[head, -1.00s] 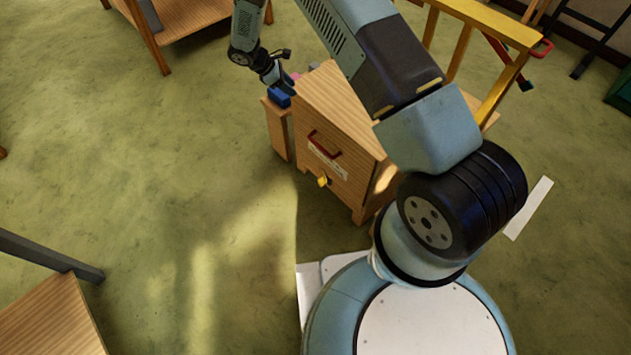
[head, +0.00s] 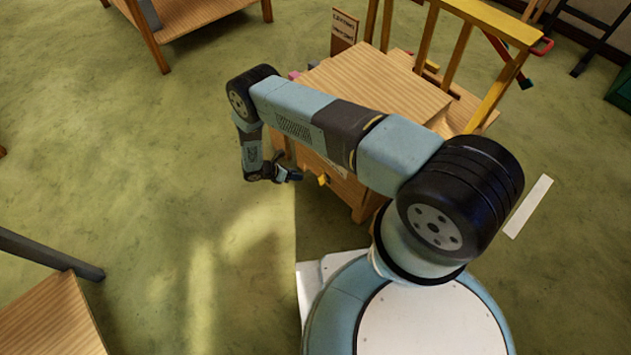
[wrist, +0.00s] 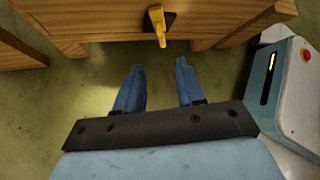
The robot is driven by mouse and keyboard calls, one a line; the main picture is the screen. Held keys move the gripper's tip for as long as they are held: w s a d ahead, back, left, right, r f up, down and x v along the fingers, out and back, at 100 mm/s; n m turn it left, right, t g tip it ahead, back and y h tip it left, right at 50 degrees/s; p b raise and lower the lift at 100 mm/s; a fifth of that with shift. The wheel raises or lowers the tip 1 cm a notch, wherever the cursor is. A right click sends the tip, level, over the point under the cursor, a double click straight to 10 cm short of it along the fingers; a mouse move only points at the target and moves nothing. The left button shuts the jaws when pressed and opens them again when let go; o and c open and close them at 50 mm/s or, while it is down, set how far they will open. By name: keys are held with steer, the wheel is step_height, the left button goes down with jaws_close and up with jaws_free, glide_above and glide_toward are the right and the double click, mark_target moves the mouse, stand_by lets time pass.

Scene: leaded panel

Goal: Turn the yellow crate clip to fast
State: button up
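The yellow clip (head: 323,180) sits low on the front of a wooden crate (head: 385,75). In the wrist view the yellow clip (wrist: 158,26) sticks out from a dark plate near the crate's lower edge. My gripper (head: 297,175) is left of the clip in the head view, apart from it. In the wrist view my gripper (wrist: 157,80) has its two blue fingers spread apart, with only floor between them. The clip lies ahead of the gap between the fingertips. My arm hides most of the crate's front in the head view.
A yellow wooden rail frame (head: 470,60) and a small sign (head: 344,30) stand behind the crate. A wooden table (head: 185,25) is at the back left, another (head: 50,320) at the front left. Green floor left of the crate is clear.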

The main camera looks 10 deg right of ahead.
mark_target(321, 177)
steer(key=x, duration=1.4)
steer(key=shift+s+f, duration=0.25)
steer(key=shift+f, duration=0.2)
steer(key=shift+d, duration=0.1)
steer(key=shift+c, duration=0.2)
jaws_close()
